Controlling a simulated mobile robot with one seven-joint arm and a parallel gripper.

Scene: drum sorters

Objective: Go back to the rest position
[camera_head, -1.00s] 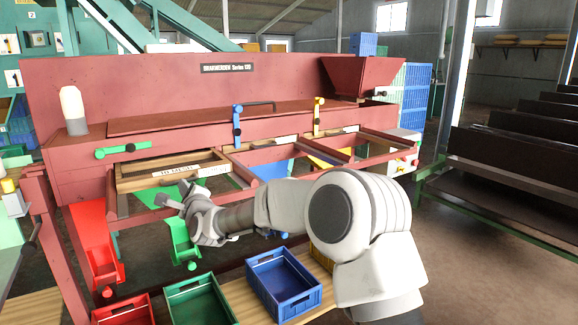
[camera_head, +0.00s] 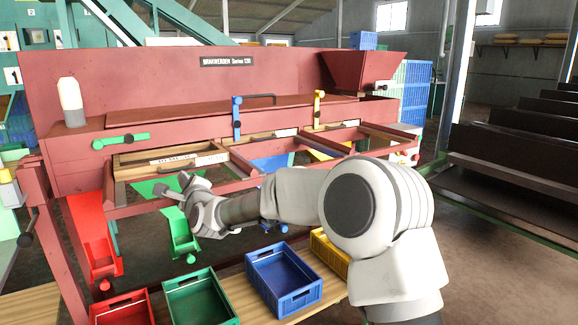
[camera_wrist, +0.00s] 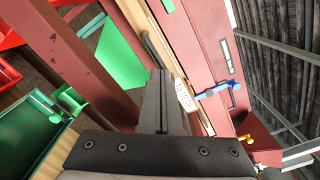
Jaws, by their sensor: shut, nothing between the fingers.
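My gripper (camera_head: 174,187) is shut and empty in the head view, in front of the red sorting machine (camera_head: 240,90), near the green chute (camera_head: 180,228). In the wrist view my gripper's fingers (camera_wrist: 158,88) lie side by side with nothing between them. The wooden sieve frame (camera_head: 170,162) sits in the machine just behind the gripper, and its white label also shows in the wrist view. I cannot tell whether the fingers touch the machine's front rail.
A red crate (camera_head: 122,308), a green crate (camera_head: 200,300), a blue crate (camera_head: 284,280) and a yellow crate (camera_head: 330,252) stand on a wooden board below. A red chute (camera_head: 95,240) hangs at the left. Dark stepped benches (camera_head: 510,170) stand at the right, with open floor before them.

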